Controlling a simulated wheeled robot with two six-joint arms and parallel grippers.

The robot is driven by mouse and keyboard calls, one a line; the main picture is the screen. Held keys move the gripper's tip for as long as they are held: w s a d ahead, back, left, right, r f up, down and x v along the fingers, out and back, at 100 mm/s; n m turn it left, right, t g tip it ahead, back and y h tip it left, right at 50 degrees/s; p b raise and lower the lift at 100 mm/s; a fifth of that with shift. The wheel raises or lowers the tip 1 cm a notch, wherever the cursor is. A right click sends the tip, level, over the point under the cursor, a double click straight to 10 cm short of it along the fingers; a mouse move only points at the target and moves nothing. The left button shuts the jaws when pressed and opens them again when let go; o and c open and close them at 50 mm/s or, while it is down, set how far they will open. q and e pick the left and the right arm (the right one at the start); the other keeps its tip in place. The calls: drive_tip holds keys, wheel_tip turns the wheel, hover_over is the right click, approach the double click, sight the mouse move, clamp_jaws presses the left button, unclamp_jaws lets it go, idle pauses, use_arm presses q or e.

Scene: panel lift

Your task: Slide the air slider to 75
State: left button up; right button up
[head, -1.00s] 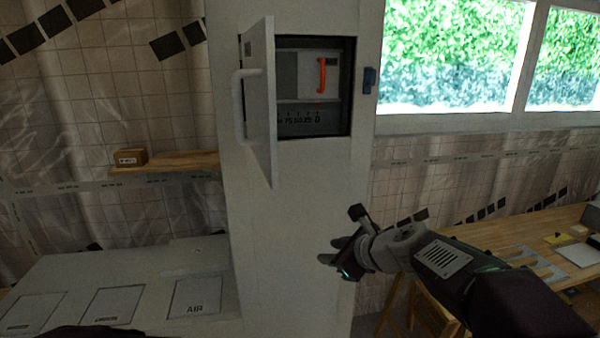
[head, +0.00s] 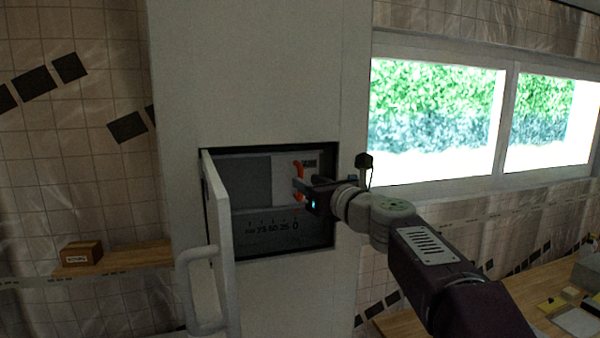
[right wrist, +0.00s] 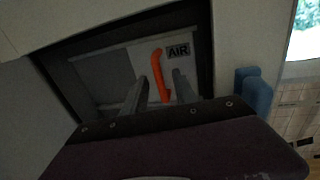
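The air slider is a pale plate with an upright orange handle (head: 298,168), inside the open box in the white column. A scale (head: 272,227) below reads down to 0 at the right, and the slider stands at the 0 end. My right gripper (head: 299,186) reaches into the box at the handle. In the right wrist view, the orange handle (right wrist: 158,75) lies between its two parted fingers, with an AIR label (right wrist: 178,50) beside it. Whether a finger touches the handle I cannot tell. My left gripper is not in view.
The box's door (head: 217,245) stands open on the left, with a white pull handle (head: 190,290). A blue latch piece (right wrist: 254,95) sits right of the opening. A small shelf with a brown box (head: 82,253) is at left; a wooden table is at lower right.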

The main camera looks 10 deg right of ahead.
sight(300, 194)
drive_tip(key=x, duration=0.4)
drive_tip(key=shift+w+p, duration=0.1)
drive_tip(key=shift+p, duration=0.3)
drive_tip(key=shift+w+a, duration=0.1)
drive_tip(key=shift+w, duration=0.05)
drive_tip(key=shift+s+a+r, duration=0.1)
drive_tip(key=shift+s+r, duration=0.1)
drive_tip(key=shift+s, duration=0.3)
drive_tip(key=shift+w+f, duration=0.15)
drive_tip(key=shift+w, duration=0.2)
clamp_jaws()
